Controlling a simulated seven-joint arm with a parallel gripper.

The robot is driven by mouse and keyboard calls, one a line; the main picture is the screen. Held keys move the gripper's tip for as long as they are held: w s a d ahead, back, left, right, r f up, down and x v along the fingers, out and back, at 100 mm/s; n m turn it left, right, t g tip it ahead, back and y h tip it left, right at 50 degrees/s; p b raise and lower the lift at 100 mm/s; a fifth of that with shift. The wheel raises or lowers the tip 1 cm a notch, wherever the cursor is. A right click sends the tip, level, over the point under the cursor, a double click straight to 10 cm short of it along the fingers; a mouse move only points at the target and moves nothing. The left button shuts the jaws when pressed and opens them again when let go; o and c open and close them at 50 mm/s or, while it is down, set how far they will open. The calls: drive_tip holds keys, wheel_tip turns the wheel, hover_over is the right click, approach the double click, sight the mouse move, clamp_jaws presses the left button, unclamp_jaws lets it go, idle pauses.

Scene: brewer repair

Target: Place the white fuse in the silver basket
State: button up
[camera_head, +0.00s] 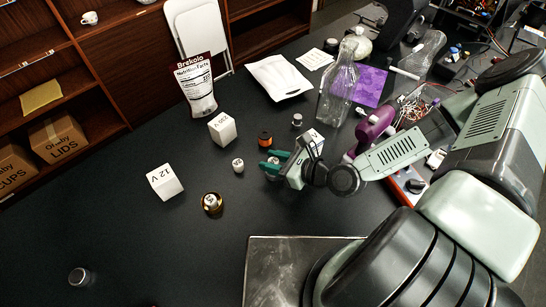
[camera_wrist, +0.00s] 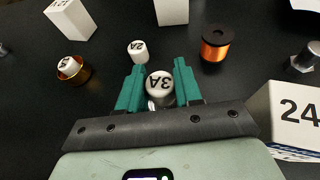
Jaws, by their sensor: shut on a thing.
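My gripper (camera_head: 272,161) has green fingers and is shut on a small round piece with a white top marked 3A. This white fuse (camera_wrist: 160,85) sits between the fingertips in the wrist view, with a grey, silvery part under its top. I cannot tell whether that part is its body or a holder. A second white fuse (camera_head: 238,165) stands on the table, left of my gripper; it also shows in the wrist view (camera_wrist: 138,51). A small silver round piece (camera_head: 80,276) stands at the lower left; I cannot tell whether it is the silver basket.
A gold cup (camera_head: 205,209) holds a white-topped piece. White boxes (camera_head: 164,180) (camera_head: 222,129), a copper spool (camera_head: 265,139) and a silver-grey knob-like piece (camera_head: 297,121) stand around my gripper. A glass bottle (camera_head: 338,95) stands behind. The left table is mostly free.

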sight(273, 161)
drive_tip(key=o, duration=1.1)
wheel_tip(273, 161, up, 7)
drive_tip(key=shift+r, duration=0.1)
idle(0.6)
